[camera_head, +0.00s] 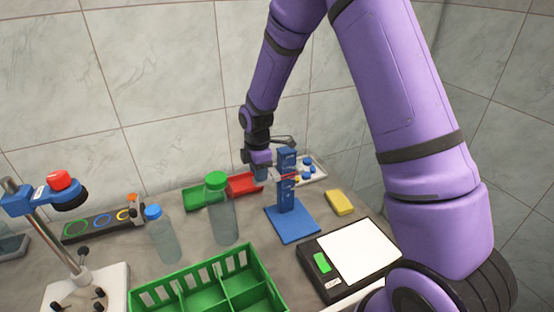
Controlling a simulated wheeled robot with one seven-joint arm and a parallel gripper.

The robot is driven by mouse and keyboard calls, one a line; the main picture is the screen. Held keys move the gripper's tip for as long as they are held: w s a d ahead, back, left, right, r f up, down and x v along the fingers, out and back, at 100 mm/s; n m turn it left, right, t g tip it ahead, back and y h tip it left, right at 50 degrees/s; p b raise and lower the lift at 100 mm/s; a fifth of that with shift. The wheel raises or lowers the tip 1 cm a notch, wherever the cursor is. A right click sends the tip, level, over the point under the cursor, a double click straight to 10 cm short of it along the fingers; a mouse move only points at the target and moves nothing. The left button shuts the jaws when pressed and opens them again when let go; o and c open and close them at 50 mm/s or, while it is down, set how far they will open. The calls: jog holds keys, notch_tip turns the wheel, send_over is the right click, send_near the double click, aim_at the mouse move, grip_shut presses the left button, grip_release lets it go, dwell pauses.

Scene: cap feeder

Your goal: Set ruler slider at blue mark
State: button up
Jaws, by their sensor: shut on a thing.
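A blue upright stand (286,201) with a flat blue base stands on the bench near the middle of the view. I take its column to be the ruler. My gripper (271,174) is at the left side of the column, at its upper half, and is shut on a small part there, which looks like the slider. The fingers and the arm's end hide most of that part. Small pale and reddish details show beside the column, but the blue mark cannot be made out.
A green-capped bottle (221,213) stands close left of the stand, with a blue-capped bottle (161,238) further left. A red tray (243,184) lies behind. A yellow block (339,203), a scale (359,250) and a green crate (182,300) surround the stand.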

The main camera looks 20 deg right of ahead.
jog(key=shift+f, duration=1)
jog(key=shift+s+f, duration=0.25)
jog(key=shift+f, duration=0.05)
dwell(0.9)
jog(key=o, duration=0.7)
jog(key=shift+w+r, duration=0.2)
jog(key=shift+r, duration=3.95)
